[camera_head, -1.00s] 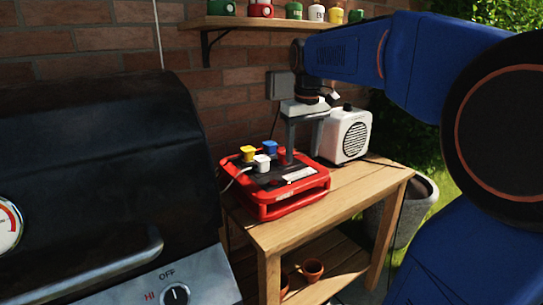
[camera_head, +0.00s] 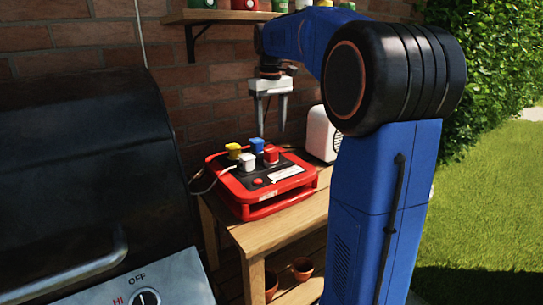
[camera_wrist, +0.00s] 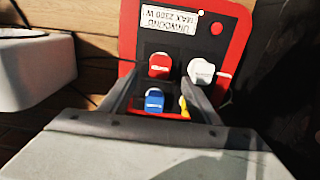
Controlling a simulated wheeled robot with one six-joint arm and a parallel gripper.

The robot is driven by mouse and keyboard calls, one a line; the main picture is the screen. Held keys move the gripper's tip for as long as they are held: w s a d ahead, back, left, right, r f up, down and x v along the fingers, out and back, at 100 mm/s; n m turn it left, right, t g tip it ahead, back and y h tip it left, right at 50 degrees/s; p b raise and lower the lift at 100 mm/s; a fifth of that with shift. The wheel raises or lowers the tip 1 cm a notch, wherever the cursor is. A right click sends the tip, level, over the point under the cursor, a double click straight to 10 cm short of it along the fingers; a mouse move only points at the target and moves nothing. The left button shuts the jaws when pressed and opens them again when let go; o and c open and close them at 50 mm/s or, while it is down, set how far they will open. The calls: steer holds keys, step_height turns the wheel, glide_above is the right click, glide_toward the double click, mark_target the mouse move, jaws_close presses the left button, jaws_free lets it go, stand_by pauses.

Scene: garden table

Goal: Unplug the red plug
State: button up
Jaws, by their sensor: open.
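The red plug (camera_head: 271,154) sits in the red power box (camera_head: 262,209) on the wooden table, at the right of the plug group. It also shows in the wrist view (camera_wrist: 159,66). Next to it are a blue plug (camera_head: 257,145), a white plug (camera_head: 247,162) and a yellow plug (camera_head: 233,150). The yellow one is mostly hidden behind a finger in the wrist view. My gripper (camera_head: 269,131) points down above the box, open and empty, with its fingertips over the plugs. In the wrist view, the fingers reach towards the red and white plugs; touching cannot be told.
A white speaker-like box (camera_head: 321,134) stands on the table (camera_head: 290,219), right of the power box, partly hidden by my arm. A black grill (camera_head: 90,170) stands close at left. Terracotta pots (camera_head: 302,269) sit below.

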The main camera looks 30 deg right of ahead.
mark_target(271, 149)
steer(key=shift+f, duration=0.1)
steer(key=shift+f, duration=4.4)
jaws_close()
steer(key=shift+r, duration=3)
